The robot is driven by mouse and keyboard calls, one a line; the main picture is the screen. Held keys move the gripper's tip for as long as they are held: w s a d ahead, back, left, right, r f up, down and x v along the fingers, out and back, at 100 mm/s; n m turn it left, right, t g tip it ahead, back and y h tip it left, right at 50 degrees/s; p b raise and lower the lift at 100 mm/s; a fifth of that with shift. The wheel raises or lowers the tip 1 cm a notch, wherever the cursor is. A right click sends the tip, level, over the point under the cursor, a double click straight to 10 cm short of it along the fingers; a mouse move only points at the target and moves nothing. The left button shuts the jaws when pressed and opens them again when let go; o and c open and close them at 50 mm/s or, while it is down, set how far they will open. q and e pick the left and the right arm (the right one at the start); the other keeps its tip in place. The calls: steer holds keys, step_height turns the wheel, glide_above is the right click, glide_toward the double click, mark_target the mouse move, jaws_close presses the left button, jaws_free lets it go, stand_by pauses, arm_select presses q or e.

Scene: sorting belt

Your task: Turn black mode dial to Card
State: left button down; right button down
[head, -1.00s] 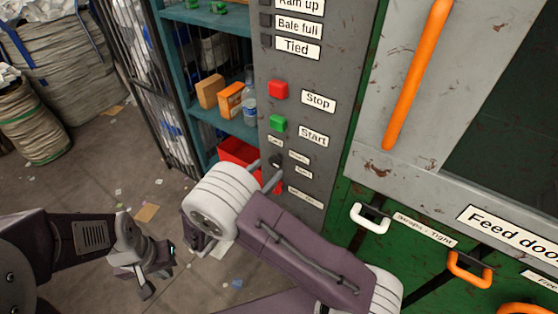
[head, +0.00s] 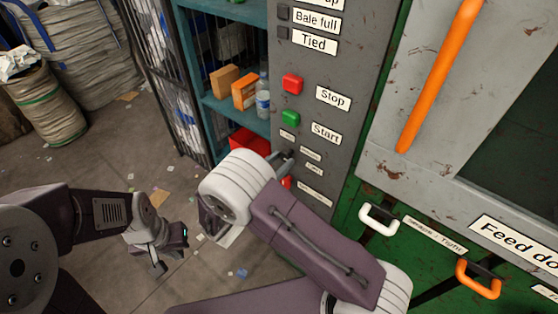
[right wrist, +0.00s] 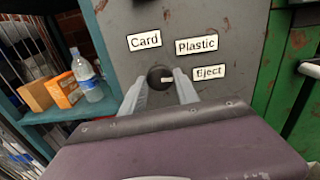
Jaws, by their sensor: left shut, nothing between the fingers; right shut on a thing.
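The black mode dial (right wrist: 158,74) is on the grey control panel (right wrist: 235,35), with a small white mark on its right side, toward the Eject label (right wrist: 209,72). The Card label (right wrist: 144,40) is up and left of the dial, and the Plastic label (right wrist: 196,45) is up and right. My right gripper (right wrist: 160,84) is shut on the dial, one finger on each side. In the head view my right gripper (head: 281,162) reaches the panel below the green Start button (head: 290,118), and the dial is mostly hidden. My left gripper (head: 172,243) is shut and empty, low over the floor.
The red Stop button (head: 292,84) is above Start. A teal shelf (head: 228,110) with boxes and a bottle (head: 262,100) stands left of the panel. The floor at left is littered.

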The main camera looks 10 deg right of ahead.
steer(key=n+p, duration=0.4)
steer(key=shift+d+r, duration=0.1)
steer(key=shift+r, duration=0.1)
steer(key=n+p, duration=0.2)
steer(key=shift+n, duration=0.4)
steer(key=n+p, duration=0.2)
steer(key=n, duration=0.1)
steer(key=shift+f+n, duration=0.1)
steer(key=shift+n, duration=0.2)
steer(key=n+p, duration=0.2)
steer(key=n, duration=0.2)
steer(key=n+p, duration=0.1)
steer(key=n, duration=0.3)
steer(key=shift+n, duration=0.6)
